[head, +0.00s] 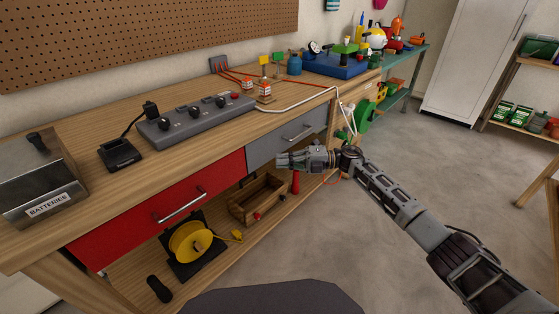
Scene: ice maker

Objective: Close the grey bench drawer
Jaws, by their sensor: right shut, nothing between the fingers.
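The grey bench drawer (262,151) is under the wooden workbench top, right of the red drawer, with a metal bar handle (297,134) on its front. Its front looks nearly in line with the red drawer; I cannot tell whether a small gap remains. My right gripper (281,160) is shut and empty, its fingertips pointing left in front of the drawer's lower part. It hides some of the lower edge; I cannot tell whether it touches. My left gripper is out of view.
The red drawer (150,212) is left of the grey one. A wooden crate (258,200) and a yellow cable reel (189,242) sit on the lower shelf. A grey power strip (195,119) and a batteries box (38,185) stand on the bench.

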